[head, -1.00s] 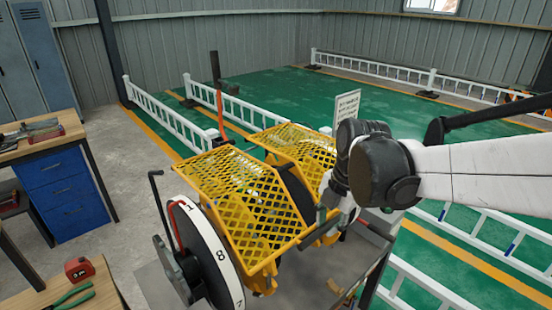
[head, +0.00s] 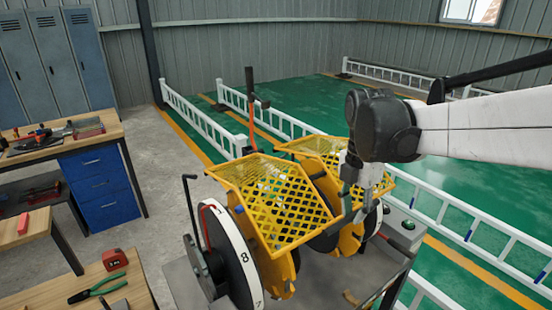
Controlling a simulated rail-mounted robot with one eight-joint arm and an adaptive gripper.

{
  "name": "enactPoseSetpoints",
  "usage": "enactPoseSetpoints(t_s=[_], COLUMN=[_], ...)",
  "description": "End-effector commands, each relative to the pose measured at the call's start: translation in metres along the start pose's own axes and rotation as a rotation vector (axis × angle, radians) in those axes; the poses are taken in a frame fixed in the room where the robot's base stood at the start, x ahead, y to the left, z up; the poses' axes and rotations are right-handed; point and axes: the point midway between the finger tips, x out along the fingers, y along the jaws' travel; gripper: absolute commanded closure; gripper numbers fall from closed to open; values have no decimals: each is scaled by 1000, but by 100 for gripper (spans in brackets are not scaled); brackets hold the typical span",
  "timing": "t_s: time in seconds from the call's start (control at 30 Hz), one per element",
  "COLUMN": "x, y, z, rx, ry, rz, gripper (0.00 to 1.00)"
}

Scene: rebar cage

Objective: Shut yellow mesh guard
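The yellow mesh guard (head: 272,205) is a bent lattice panel in a yellow frame, sitting over the wheels of a machine. Its front edge stands clear of the yellow discs (head: 279,273) below it. A second yellow mesh section (head: 328,150) lies behind it to the right, partly hidden by my arm.
A white numbered wheel (head: 237,250) and a dark crank handle (head: 190,205) stand left of the guard. A workbench (head: 100,135) with blue drawers is at the left. A red tape measure (head: 115,259) and green pliers (head: 95,288) lie front left. White railings (head: 470,235) run at right.

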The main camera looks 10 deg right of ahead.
Motion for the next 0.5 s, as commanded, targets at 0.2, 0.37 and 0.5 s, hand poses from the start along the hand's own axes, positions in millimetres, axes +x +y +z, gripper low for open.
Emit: enactPoseSetpoints(t_s=[0.2, 0.37, 0.5], x=[0, 0, -6], y=[0, 0, 0], z=[0, 0, 0], rx=[0, 0, 0], ry=[0, 0, 0], rz=[0, 0, 0], gripper=[67, 67, 67])
